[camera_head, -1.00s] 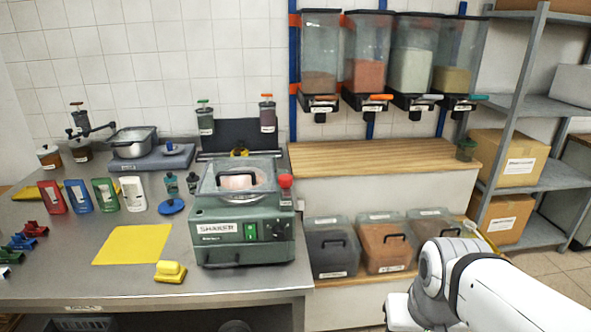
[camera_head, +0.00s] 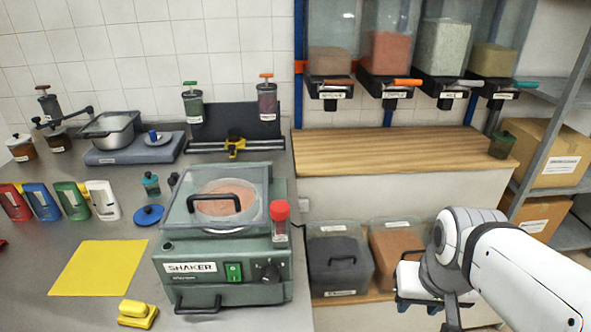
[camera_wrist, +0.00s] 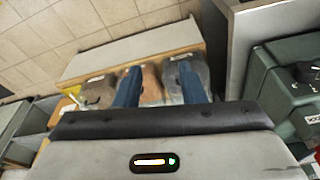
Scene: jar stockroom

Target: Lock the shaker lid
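The green shaker (camera_head: 222,275) stands on the steel bench near its right end. Its clear lid (camera_head: 180,212) lies over the top, with a black handle and a round reddish-brown content showing through. A red-topped part (camera_head: 280,211) stands upright at the lid's right side; whether it locks the lid I cannot tell. In the wrist view, part of the shaker (camera_wrist: 292,85) shows at the right edge. My gripper (camera_wrist: 160,80) has two blue fingers spread apart with nothing held between them. In the head view it is low, right of the shaker and clear of it.
Lidded bins (camera_head: 337,262) sit on a low shelf below the wooden counter (camera_head: 400,150), near my arm. A yellow mat (camera_head: 98,268) and a yellow block (camera_head: 137,314) lie left of the shaker. Dispensers (camera_head: 388,45) hang above the counter. Metal shelving stands at right.

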